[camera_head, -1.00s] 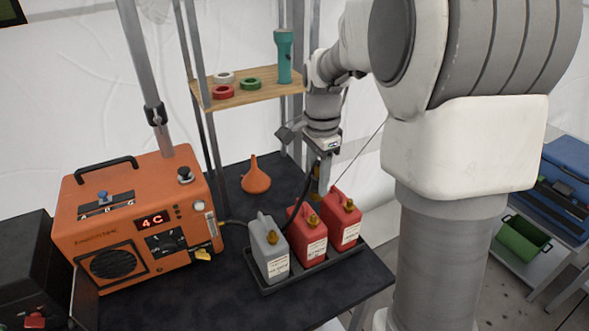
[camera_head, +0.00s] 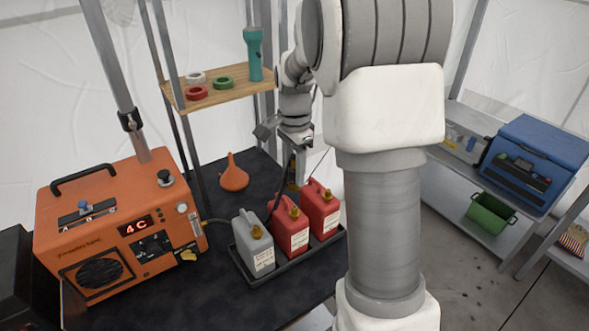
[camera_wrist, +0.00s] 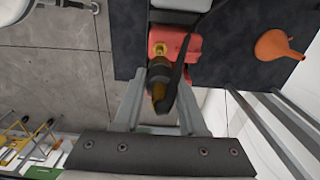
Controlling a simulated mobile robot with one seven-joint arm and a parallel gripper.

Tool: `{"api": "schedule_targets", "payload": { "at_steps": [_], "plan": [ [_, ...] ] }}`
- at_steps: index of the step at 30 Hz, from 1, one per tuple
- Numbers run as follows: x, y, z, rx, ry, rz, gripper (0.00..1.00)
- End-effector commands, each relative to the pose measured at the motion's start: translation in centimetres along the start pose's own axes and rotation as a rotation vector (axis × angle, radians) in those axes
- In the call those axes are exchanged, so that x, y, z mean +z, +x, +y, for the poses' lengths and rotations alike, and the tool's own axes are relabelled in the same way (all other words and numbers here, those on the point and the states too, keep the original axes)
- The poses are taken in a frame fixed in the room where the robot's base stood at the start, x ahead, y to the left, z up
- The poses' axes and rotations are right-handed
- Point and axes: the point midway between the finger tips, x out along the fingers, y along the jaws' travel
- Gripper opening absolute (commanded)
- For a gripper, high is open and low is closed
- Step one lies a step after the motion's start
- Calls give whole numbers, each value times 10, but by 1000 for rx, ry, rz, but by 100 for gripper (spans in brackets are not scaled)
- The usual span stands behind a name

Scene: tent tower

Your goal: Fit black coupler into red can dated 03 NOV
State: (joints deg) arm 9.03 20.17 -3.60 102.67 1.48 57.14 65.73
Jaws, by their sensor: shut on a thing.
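My gripper (camera_head: 296,172) is over the back of the tray. In the wrist view my gripper (camera_wrist: 163,98) is shut on the dark coupler (camera_wrist: 157,89), with a black hose curving past it. A red can (camera_wrist: 188,40) lies just beyond the coupler, its brass neck close to or touching the coupler's end; I cannot tell if they are joined. In the head view, a middle red can (camera_head: 289,230) and a right red can (camera_head: 320,210) stand upright. Both have white labels, too small to read. I cannot tell which can is under the coupler.
A grey can (camera_head: 253,244) stands left of the red ones in a dark tray (camera_head: 283,271). The orange heater (camera_head: 125,220), reading 4C, has a hose leading toward the cans. An orange funnel (camera_head: 233,178) stands behind. A shelf (camera_head: 225,92) holds tape rolls and a teal flashlight (camera_head: 253,55).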

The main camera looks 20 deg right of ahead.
Motion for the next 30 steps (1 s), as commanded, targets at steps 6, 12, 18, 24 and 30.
{"api": "schedule_targets", "payload": {
  "at_steps": [6,12,18,24,30],
  "plan": [
    [0,19,0,1,0,-1,0],
    [0,39,0,1,0,0,0],
    [0,53,0,1,1,-1,0],
    [0,56,0,1,1,0,0],
    [0,55,0,0,0,0,0]
  ]
}}
